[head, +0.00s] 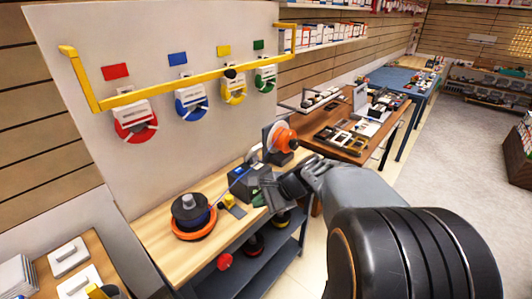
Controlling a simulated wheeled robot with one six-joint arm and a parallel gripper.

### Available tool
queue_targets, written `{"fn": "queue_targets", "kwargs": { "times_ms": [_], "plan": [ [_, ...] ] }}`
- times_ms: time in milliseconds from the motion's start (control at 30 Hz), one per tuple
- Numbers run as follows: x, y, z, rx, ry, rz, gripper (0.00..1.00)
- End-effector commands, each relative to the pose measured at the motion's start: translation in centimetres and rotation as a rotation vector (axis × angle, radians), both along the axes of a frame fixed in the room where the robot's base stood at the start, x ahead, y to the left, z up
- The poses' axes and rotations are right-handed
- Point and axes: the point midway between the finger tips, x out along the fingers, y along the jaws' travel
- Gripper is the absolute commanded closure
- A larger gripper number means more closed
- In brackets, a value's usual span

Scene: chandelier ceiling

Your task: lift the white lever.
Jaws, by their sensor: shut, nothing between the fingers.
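I cannot single out the white lever with certainty. Four coloured discs hang on the pale upright panel: red (136,122), blue (191,104), yellow (233,88) and green (265,78), each with white parts across it. A dark box with a small blue screen (244,182) stands on the wooden workbench, with a thin pale rod near it. My gripper (275,191) is dark and shut, with nothing held. It is over the bench's right end, beside the dark box, below and right of the discs. It hides part of the bench there.
A yellow bar (165,82) runs across the panel in front of the discs. An orange knob on a grey mount (283,139) stands behind my gripper. A black and orange stack (190,213) sits on the bench (150,235). Open floor lies at right.

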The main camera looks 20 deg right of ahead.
Motion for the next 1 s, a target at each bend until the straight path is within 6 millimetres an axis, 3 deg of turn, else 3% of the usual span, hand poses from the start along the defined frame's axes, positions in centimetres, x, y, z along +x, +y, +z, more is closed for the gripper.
{"fn": "queue_targets", "kwargs": {
  "times_ms": [100,200,400,600,1000],
  "plan": [
    [3.5,-4.5,0.4,0.302,0.041,-0.324,1.0],
    [5.6,-8.4,1.0,0.52,0.048,-0.534,1.0],
    [7.4,-14.3,1.5,0.801,0.031,-0.775,1.0],
    [7.7,-16.2,1.8,0.884,0.017,-0.839,1.0],
    [8.1,-15.9,1.7,0.882,0.018,-0.837,1.0]
  ]
}}
